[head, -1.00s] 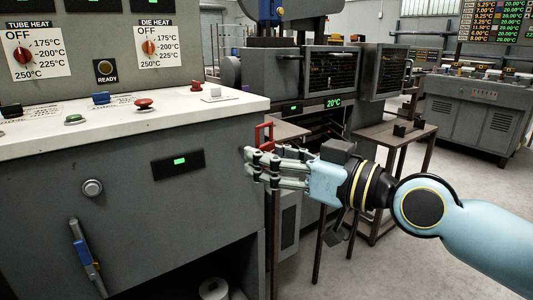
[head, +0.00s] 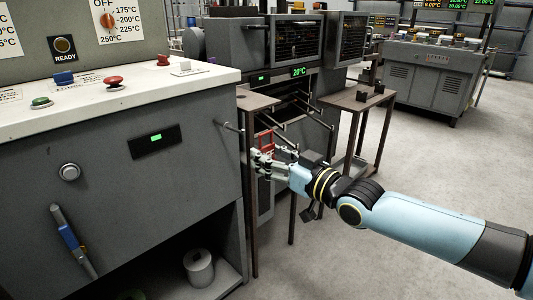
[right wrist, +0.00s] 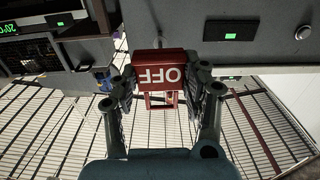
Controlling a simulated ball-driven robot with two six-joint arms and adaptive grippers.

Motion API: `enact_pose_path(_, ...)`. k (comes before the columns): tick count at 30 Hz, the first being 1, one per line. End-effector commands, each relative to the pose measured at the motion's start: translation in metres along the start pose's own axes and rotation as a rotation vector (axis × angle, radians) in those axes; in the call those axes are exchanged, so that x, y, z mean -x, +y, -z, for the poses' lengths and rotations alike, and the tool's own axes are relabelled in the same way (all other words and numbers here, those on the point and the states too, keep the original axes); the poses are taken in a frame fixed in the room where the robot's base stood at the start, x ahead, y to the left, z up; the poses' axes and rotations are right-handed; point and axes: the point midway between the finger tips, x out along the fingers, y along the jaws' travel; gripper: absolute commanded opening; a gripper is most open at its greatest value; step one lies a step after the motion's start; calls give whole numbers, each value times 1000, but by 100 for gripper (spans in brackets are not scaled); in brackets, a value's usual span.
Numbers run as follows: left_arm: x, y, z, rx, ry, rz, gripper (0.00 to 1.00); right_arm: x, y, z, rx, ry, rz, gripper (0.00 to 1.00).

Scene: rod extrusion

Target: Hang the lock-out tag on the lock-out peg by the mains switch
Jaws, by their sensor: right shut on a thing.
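The lock-out tag (right wrist: 160,72) is a red block with white "OFF" lettering and a red frame, upside down in the right wrist view. My right gripper (right wrist: 165,85) is shut on it, fingers on both sides. In the head view the red tag (head: 265,140) stands up above my right gripper (head: 262,162), just right of the grey cabinet's edge. A thin peg (head: 231,127) sticks out of the cabinet front near that edge, left of and above the gripper. The tag is apart from it. I cannot tell which part is the mains switch. My left gripper is out of view.
A brown metal stand (head: 256,102) is close behind the gripper. A second stand (head: 357,98) is farther right. Floor at right is clear.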

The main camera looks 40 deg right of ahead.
Motion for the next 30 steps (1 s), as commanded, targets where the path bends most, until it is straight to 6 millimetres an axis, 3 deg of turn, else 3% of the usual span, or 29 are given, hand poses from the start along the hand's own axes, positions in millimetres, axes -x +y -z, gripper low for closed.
enact_pose_path(8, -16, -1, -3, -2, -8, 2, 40, -18, 0, -4, 0, 0, 1, 0)
enact_pose_path(30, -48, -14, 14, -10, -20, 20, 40, -66, 0, -9, -1, 0, 1, 0)
